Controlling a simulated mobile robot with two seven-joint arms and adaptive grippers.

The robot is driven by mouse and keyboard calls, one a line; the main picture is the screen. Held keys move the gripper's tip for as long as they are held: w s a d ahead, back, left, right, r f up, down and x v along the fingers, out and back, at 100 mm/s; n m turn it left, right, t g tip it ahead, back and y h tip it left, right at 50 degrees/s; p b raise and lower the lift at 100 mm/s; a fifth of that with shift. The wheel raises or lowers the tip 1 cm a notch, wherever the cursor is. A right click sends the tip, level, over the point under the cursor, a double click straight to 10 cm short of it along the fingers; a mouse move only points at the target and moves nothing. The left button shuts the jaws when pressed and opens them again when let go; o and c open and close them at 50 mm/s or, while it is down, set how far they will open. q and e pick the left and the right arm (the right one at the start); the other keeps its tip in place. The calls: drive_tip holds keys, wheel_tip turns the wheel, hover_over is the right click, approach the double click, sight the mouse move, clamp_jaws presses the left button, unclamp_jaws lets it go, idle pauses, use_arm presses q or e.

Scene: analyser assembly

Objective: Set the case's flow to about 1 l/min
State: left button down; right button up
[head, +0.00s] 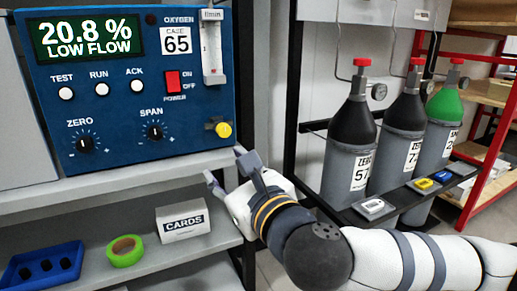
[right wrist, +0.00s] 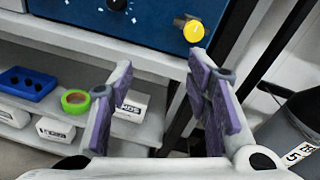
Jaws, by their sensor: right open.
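The blue analyser case (head: 120,110) stands on the upper shelf; its display (head: 86,38) reads 20.8 % LOW FLOW. A clear flow tube (head: 211,50) marked l/min is at its upper right; the float's height is too small to read. A yellow knob (head: 223,130) sits at the case's lower right corner. It also shows at the top of the right wrist view (right wrist: 194,31). My right gripper (head: 224,164) is open and empty, just below the knob and apart from it. Its spread fingers show in the right wrist view (right wrist: 160,62). My left gripper is not in view.
The upper shelf edge (head: 120,179) runs below the case. A CARDS box (head: 183,222), green tape roll (head: 124,251) and blue tray (head: 42,268) are on the lower shelf. A black post (head: 244,70) and grey gas cylinders (head: 349,140) stand at right.

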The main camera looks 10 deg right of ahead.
sight(225, 131)
drive_tip(key=shift+m+t+h, duration=0.5)
drive_tip(key=shift+m+h, duration=0.2)
drive_tip(key=shift+m, duration=0.2)
drive_tip(key=w, duration=0.4)
drive_tip(key=w+r, duration=0.1)
drive_tip(key=w, duration=0.3)
drive_tip(key=w+r+b, duration=0.1)
drive_tip(key=w, duration=0.4)
drive_tip(key=shift+w+a+r, duration=0.1)
drive_tip(key=shift+a+r, duration=0.15)
clamp_jaws()
